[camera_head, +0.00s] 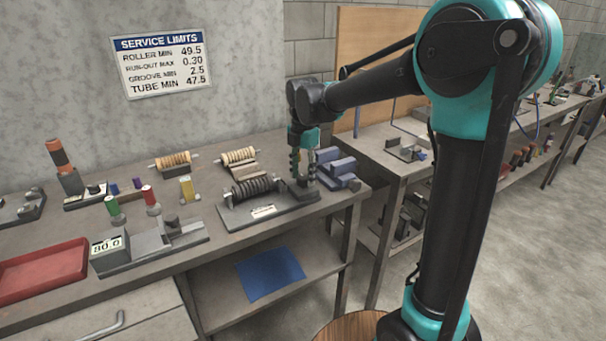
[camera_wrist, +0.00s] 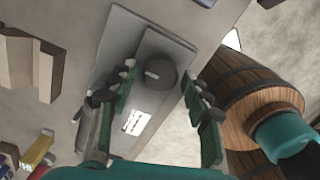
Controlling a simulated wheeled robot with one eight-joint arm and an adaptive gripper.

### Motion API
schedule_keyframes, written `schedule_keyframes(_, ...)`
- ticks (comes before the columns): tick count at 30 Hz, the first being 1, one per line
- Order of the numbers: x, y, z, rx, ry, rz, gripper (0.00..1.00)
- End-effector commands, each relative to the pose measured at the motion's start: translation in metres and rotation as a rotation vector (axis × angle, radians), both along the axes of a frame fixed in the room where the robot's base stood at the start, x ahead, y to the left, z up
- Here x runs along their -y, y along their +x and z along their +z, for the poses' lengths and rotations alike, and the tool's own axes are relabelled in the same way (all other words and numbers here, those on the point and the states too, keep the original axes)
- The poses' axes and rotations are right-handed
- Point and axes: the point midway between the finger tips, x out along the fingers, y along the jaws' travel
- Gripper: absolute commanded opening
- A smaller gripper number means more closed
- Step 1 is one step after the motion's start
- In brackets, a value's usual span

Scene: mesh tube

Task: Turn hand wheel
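A grey base plate (camera_head: 290,207) lies on the workbench with a ribbed dark roller (camera_head: 252,188) at its left part. In the wrist view a dark round knob with a pale mark (camera_wrist: 160,75), which looks like the hand wheel, sits on a raised grey block (camera_wrist: 165,48). My gripper (camera_head: 303,172) points down over the right end of the base plate. Its two fingers are apart, one on each side of the knob in the wrist view, with visible gaps. In the head view the fingers largely hide the wheel. Contact is not visible.
Blue blocks (camera_head: 338,168) stand just right of my gripper. Two pale rollers (camera_head: 240,156) lie behind. A gauge stand (camera_head: 110,251) and a red tray (camera_head: 42,270) are to the left. A wooden barrel (camera_wrist: 250,105) stands beside the bench, in front of its edge.

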Motion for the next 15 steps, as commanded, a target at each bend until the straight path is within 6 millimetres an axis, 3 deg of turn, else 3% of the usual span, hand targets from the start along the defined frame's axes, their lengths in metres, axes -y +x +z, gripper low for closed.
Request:
schedule_keyframes(1, 0.0, 0.0, 0.0001, 0.0, 0.0, 0.0, 0.38)
schedule_keyframes(9, 0.0, 0.0, 0.0002, 0.0, 0.0, 0.0, 0.06)
schedule_keyframes(15, 0.0, 0.0, 0.0003, 0.0, 0.0, -0.014, 0.06)
